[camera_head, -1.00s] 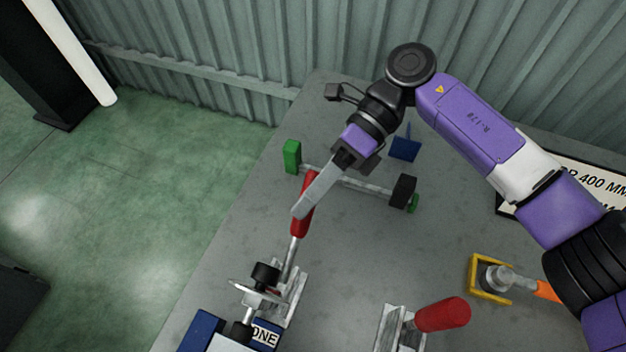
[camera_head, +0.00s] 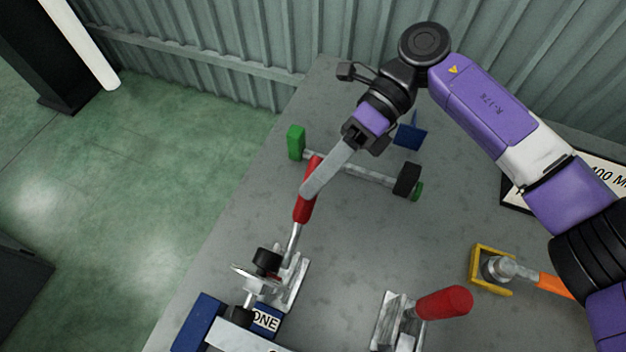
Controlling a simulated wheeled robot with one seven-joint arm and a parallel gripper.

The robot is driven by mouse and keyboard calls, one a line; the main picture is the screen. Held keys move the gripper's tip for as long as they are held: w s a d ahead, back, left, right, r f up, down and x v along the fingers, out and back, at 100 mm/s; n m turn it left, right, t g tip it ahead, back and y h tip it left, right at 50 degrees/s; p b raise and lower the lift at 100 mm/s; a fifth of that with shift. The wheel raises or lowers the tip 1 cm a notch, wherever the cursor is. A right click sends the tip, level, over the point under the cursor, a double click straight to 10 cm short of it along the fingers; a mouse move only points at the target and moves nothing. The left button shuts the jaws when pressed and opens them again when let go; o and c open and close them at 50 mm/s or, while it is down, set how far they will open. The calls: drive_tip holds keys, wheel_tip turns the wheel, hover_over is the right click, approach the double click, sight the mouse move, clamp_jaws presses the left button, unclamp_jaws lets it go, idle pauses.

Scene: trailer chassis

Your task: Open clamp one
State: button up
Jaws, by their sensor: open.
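Clamp one (camera_head: 283,282) is a metal toggle clamp at the lower middle, behind a blue block with a label reading "ONE" (camera_head: 265,319). Its red handle (camera_head: 304,207) points up and away toward the back of the table, with a black-tipped plunger (camera_head: 267,260) at its front. My gripper (camera_head: 308,190) reaches down from the upper right. Its long grey finger lies across the upper part of the red handle. The near finger hides the other, and I cannot tell whether it touches the handle.
A second clamp with a red handle (camera_head: 444,303) stands to the right. A green-ended bar with a black wheel (camera_head: 407,180) lies behind my gripper. A blue piece (camera_head: 410,135) is farther back. A hammer (camera_head: 500,269) rests in a yellow frame (camera_head: 474,272) at the right. The table's left edge is close.

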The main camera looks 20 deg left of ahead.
drive_tip(key=b+v, duration=0.1)
drive_tip(key=v, duration=0.5)
drive_tip(key=shift+w+d, duration=0.15)
drive_tip(key=shift+w, duration=0.05)
drive_tip(key=shift+r, duration=0.15)
